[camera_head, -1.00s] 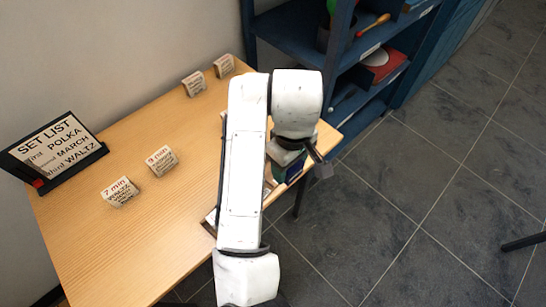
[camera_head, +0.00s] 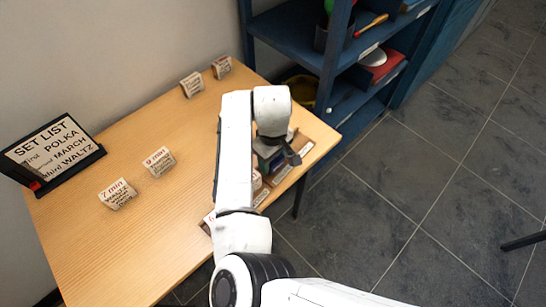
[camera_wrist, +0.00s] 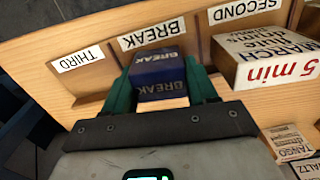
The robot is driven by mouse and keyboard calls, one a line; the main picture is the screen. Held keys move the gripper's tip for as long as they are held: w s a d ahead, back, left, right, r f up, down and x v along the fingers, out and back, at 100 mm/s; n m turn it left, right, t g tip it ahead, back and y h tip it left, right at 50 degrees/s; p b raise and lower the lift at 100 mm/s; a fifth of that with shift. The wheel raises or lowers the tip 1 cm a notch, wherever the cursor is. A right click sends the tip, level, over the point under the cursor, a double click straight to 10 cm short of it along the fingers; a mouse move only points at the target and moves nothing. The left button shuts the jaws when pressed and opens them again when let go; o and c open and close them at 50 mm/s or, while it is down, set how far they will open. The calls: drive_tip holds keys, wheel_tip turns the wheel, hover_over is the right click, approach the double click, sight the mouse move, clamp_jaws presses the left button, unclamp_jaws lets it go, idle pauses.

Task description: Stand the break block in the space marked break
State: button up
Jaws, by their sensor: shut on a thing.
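The break block (camera_wrist: 160,72) is dark blue with BREAK lettering. In the wrist view it sits between the green fingers of my gripper (camera_wrist: 159,82), which is shut on it. It is right beside the white BREAK label (camera_wrist: 152,33) on the wooden rack (camera_wrist: 195,28), between the spaces marked third and second. I cannot tell whether its base touches the rack floor. In the head view my gripper (camera_head: 272,158) is over the rack at the table's right edge, and my arm hides much of the rack.
A white 5 min MARCH block (camera_wrist: 265,60) stands by the SECOND label (camera_wrist: 245,10). The space by the THIRD label (camera_wrist: 78,60) looks empty. Several small blocks, including a 7 min one (camera_head: 117,194), and a set list sign (camera_head: 52,150) stand on the table. A blue shelf (camera_head: 300,45) is behind.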

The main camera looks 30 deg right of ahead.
drive_tip(key=shift+f, duration=0.2)
drive_tip(key=o, duration=1.1)
drive_tip(key=shift+c, duration=0.2)
wheel_tip(320, 180, up, 12)
drive_tip(key=shift+r, duration=0.15)
